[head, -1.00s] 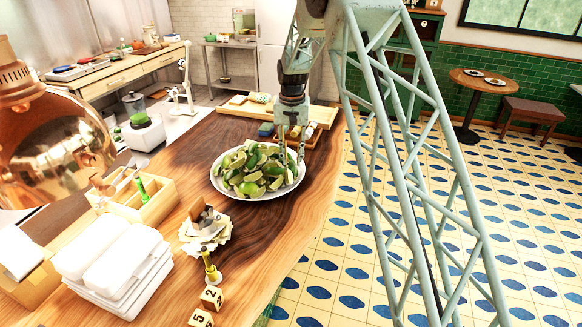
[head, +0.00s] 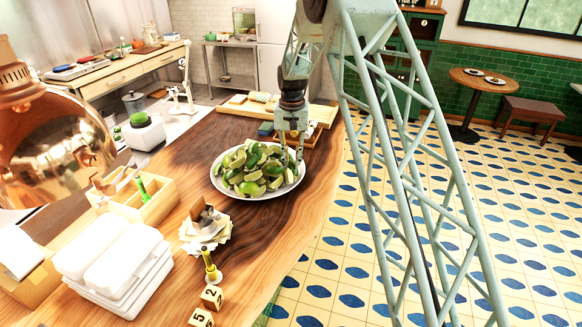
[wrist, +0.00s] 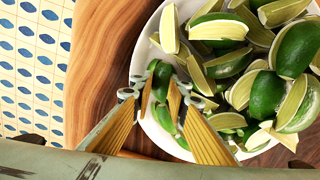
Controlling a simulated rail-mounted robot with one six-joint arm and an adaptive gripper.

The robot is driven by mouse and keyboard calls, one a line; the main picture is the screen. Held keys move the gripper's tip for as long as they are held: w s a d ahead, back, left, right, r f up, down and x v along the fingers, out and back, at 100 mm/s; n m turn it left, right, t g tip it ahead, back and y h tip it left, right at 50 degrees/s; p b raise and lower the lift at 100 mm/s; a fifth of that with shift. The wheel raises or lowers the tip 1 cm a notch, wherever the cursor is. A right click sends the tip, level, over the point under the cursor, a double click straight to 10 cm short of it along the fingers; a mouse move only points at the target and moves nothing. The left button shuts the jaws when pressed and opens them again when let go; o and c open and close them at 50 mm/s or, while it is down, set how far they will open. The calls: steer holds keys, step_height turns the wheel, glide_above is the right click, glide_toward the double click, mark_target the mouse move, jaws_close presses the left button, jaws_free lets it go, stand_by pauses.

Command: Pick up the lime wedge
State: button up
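Several lime wedges (head: 276,168) and some whole-looking limes lie heaped on a white round plate (head: 222,190) on the wooden counter. My gripper (head: 291,150) points down over the plate's right side in the head view. In the wrist view my gripper (wrist: 168,90) has its two yellow-padded fingers apart, over the plate's rim. A green lime piece (wrist: 159,76) shows between the fingertips, with more green below it between the fingers. I see no clear contact with it. The fingers partly hide these pieces. The main heap (wrist: 250,75) lies to the right of the fingers.
A wooden caddy (head: 140,200), a paper stack with a metal clip (head: 205,228), white trays (head: 112,255) and number blocks (head: 211,297) stand left and front. A copper lamp (head: 45,140) hangs at left. A board (head: 265,107) lies behind the plate. Tiled floor borders the counter.

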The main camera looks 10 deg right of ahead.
mark_target(292, 164)
steer(key=shift+r, duration=0.1)
stand_by(0.3)
steer(key=shift+r, duration=1.45)
steer(key=shift+s+r, duration=0.1)
steer(key=shift+r, duration=0.15)
steer(key=s+a+r+b, duration=0.1)
steer(key=s+a+b, duration=0.1)
steer(key=s, duration=1.3)
steer(key=shift+s+r, duration=0.25)
steer(key=shift+s, duration=0.1)
